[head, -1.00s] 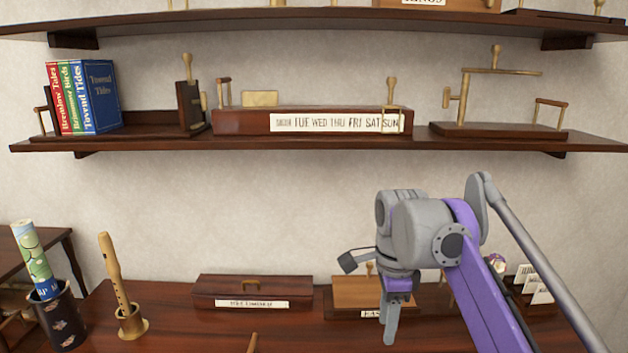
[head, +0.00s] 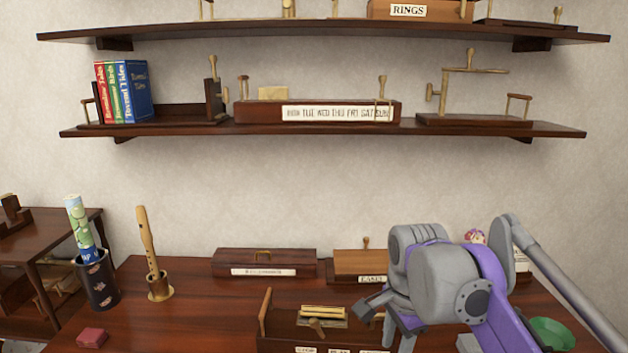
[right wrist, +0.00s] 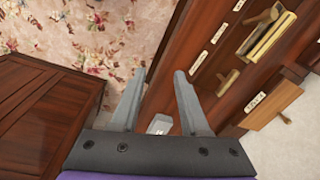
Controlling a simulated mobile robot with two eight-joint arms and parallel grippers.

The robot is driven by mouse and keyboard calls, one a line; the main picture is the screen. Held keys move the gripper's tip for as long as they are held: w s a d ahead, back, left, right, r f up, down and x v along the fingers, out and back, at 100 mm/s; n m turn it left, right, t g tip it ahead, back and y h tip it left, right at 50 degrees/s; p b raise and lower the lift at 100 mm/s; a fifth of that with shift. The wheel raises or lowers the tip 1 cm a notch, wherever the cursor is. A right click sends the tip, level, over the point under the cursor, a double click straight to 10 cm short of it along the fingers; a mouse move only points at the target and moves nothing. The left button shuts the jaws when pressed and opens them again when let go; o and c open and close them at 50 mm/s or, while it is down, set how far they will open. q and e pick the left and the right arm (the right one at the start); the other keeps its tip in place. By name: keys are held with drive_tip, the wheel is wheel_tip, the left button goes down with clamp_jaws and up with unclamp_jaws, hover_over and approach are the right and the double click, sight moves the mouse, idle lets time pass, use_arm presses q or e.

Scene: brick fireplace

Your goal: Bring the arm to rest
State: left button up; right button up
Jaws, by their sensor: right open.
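My right arm comes in from the right in the head view, with its wrist bent down over the desk (head: 195,310). My right gripper (right wrist: 157,82) shows in the right wrist view with its two grey fingers apart and nothing between them. In the head view the gripper (head: 388,330) hangs in front of the right part of the desk, partly hidden by the wrist. My left gripper is in neither view.
A labelled wooden box (head: 330,328) with brass parts stands close left of my gripper. Behind are a long dark box (head: 262,262) and a lighter box (head: 358,265). A green bowl (head: 552,334) is at right. A flute (head: 147,240) stands at left. Two shelves hang above.

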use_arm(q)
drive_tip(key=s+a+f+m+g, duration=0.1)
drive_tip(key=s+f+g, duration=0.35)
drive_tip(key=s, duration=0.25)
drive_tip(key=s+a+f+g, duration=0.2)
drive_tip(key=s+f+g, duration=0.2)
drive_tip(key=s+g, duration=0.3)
use_arm(e)
drive_tip(key=s+d+f+n+t, duration=0.2)
drive_tip(key=s+f+n, duration=0.5)
drive_tip(key=s+f, duration=0.4)
drive_tip(key=s+d+f+n+t, duration=0.1)
drive_tip(key=s+f+n+t, duration=0.1)
drive_tip(key=s+f+n, duration=0.7)
use_arm(q)
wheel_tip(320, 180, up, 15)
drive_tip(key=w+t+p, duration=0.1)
drive_tip(key=p, duration=1.3)
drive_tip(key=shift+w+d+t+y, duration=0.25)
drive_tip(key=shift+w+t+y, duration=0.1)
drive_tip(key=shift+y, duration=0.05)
use_arm(e)
wheel_tip(320, 180, up, 14)
drive_tip(key=m, duration=0.1)
drive_tip(key=shift+w+d+f+m, duration=0.15)
drive_tip(key=shift+w+m, duration=0.25)
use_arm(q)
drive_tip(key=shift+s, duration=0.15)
use_arm(e)
drive_tip(key=shift+s, duration=0.15)
